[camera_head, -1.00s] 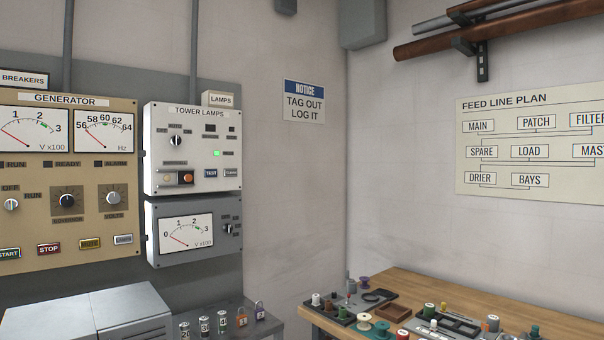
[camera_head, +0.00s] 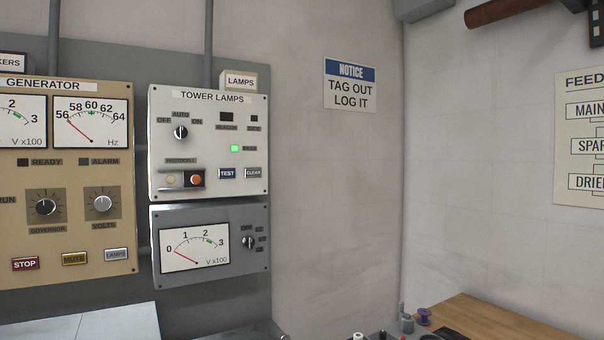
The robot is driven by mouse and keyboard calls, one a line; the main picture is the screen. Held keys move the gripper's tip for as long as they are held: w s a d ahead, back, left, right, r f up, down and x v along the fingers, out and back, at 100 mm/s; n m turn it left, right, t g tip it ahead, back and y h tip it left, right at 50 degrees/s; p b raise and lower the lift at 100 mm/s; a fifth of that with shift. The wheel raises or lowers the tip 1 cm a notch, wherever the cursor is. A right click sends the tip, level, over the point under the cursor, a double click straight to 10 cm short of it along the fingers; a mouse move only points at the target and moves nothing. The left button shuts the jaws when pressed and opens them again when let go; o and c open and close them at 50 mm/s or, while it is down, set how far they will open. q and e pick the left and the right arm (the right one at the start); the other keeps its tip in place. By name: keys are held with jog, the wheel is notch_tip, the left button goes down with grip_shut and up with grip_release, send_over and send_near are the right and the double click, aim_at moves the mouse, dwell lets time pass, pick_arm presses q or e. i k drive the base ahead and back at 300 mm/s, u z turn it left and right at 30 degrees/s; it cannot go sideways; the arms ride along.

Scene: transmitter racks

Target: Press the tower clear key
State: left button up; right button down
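The white tower lamps panel (camera_head: 209,141) is on the grey wall board, left of the middle. A knob (camera_head: 181,132) sits at the upper left, with an orange round part (camera_head: 196,180) at the lower left. Neither of my grippers is in view.
The beige generator panel (camera_head: 66,180) is on the left. A grey meter panel (camera_head: 211,246) is directly below the tower lamps panel. A wooden bench (camera_head: 478,318) with small parts is at the lower right.

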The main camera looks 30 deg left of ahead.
aim_at(249, 172)
jog(key=u, duration=0.3)
jog(key=i, duration=1)
jog(key=u, duration=1.15)
jog(key=i, duration=0.4)
jog(key=u, duration=0.45)
